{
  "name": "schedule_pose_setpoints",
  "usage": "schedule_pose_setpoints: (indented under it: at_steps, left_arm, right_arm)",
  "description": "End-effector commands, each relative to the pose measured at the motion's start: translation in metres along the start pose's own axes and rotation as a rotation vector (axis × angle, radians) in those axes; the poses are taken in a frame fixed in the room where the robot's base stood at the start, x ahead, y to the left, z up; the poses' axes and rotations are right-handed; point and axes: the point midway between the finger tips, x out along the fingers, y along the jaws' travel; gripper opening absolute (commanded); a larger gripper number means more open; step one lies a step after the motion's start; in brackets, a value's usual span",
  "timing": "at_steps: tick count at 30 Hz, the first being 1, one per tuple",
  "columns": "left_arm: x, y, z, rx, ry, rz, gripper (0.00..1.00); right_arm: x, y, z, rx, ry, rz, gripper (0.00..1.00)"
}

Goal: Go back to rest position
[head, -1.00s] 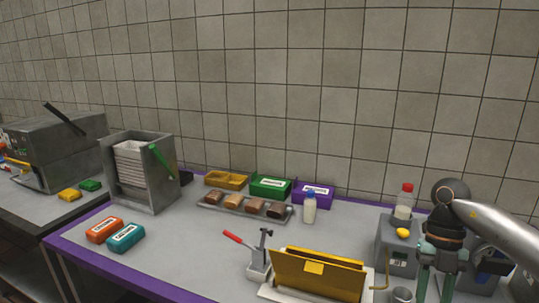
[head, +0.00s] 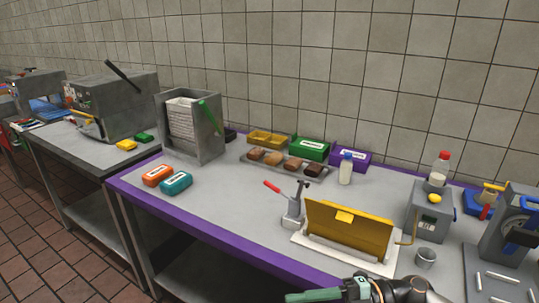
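My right gripper (head: 318,295) lies at the bottom edge of the head view. Its green fingers point left, in front of the table's near edge. The lower part is cut off by the frame, so I cannot tell how far apart the fingers are. No held object shows at it. My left gripper is not in view.
Open floor (head: 60,260) shows at lower left.

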Motion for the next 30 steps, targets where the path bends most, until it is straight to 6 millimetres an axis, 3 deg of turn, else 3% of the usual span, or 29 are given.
schedule_pose_setpoints:
  at_steps: [1,3,8,11,14,15,18,21,25,30]
  left_arm:
    - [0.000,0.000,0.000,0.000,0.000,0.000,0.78]
    - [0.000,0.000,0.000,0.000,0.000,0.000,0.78]
    - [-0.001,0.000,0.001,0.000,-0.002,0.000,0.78]
    - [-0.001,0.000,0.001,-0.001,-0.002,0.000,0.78]
    - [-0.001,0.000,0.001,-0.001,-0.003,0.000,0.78]
    - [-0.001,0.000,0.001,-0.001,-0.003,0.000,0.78]
    - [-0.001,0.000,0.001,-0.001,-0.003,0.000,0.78]
    - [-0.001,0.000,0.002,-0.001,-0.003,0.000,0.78]
    - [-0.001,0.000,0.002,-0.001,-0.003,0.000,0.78]
    - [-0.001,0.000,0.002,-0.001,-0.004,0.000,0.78]
  right_arm:
    - [0.012,0.003,0.000,0.049,-0.017,0.139,0.38]
    - [0.018,0.011,0.007,0.120,-0.075,0.319,0.38]
    - [0.004,0.000,0.038,0.352,-0.290,0.669,0.38]
    - [-0.017,-0.033,0.061,0.540,-0.469,0.830,0.38]
    - [-0.040,-0.088,0.076,0.758,-0.669,0.938,0.38]
    - [-0.049,-0.115,0.078,0.853,-0.752,0.965,0.38]
    - [-0.066,-0.184,0.072,1.077,-0.936,0.991,0.38]
    - [-0.073,-0.238,0.057,1.254,-1.067,0.978,0.38]
    - [-0.077,-0.281,0.038,1.399,-1.163,0.950,0.38]
    - [-0.078,-0.299,0.029,1.460,-1.201,0.931,0.38]
